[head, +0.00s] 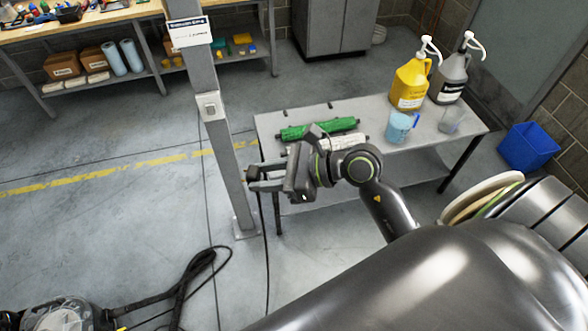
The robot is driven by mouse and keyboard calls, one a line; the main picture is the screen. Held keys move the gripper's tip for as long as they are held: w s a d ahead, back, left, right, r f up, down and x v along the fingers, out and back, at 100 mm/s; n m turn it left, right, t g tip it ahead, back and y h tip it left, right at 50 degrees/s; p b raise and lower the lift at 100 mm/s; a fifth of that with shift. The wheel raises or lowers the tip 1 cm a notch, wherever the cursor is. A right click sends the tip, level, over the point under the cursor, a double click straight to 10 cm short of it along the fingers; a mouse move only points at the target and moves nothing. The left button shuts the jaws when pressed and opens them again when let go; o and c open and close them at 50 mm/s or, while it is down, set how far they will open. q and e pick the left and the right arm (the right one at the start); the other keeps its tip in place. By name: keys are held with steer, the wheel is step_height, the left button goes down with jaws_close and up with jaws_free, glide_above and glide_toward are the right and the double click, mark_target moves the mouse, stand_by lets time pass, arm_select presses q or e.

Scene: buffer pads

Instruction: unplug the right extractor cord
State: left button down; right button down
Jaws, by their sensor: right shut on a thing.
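My right gripper (254,180) is beside the grey post (226,160), low on its right side. It is shut on the cord's plug end, which the fingers mostly hide. The black extractor cord (266,255) hangs from the fingertips straight down to the floor. I cannot tell whether the plug touches a socket on the post. A grey box with a switch or outlet (209,106) is higher on the post, apart from the gripper. My left gripper is out of view. A machine (65,316), perhaps an extractor, is cut off at the lower left.
A metal table (440,133) behind my right arm holds green and white rollers, yellow (410,83) and grey pump jugs, and cups. A blue bin (527,147) stands at the right. A black hose (190,275) lies on the floor.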

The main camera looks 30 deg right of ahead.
steer(key=w+a+r+n+g+y, duration=0.2)
steer(key=a+r, duration=0.4)
steer(key=a, duration=0.3)
steer(key=shift+w+a+r+n+g, duration=0.15)
steer(key=shift+r+n+g, duration=0.05)
steer(key=shift+n+g, duration=0.8)
steer(key=shift+f, duration=0.1)
